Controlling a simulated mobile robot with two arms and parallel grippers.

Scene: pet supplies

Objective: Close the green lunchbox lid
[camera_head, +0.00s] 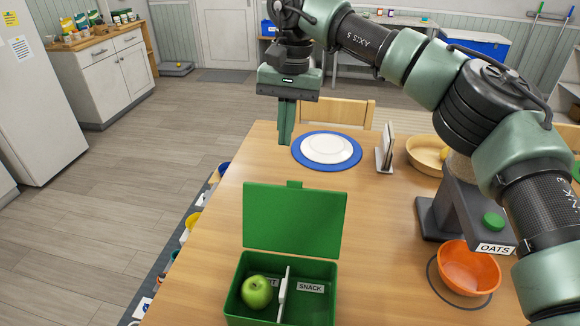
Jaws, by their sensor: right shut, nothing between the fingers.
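The green lunchbox (309,268) stands on the wooden table at the bottom middle of the head view. Its green lid (293,220) is open and stands up at the far side, with a small tab on its top edge. A green apple (257,291) lies in the left compartment. A white divider splits the box, and a "SNACK" label shows on the right. My right gripper (286,140) points down, above and beyond the lid, near the table's far left edge. Its fingers are shut together and hold nothing. My left gripper is not in view.
A white plate on a blue mat (327,162) lies behind the lid. A napkin holder (385,154), a wooden bowl (428,155), an "OATS" dispenser (458,205) and an orange bowl (468,268) stand to the right. A chair (337,112) is at the far edge. Table right of the lid is clear.

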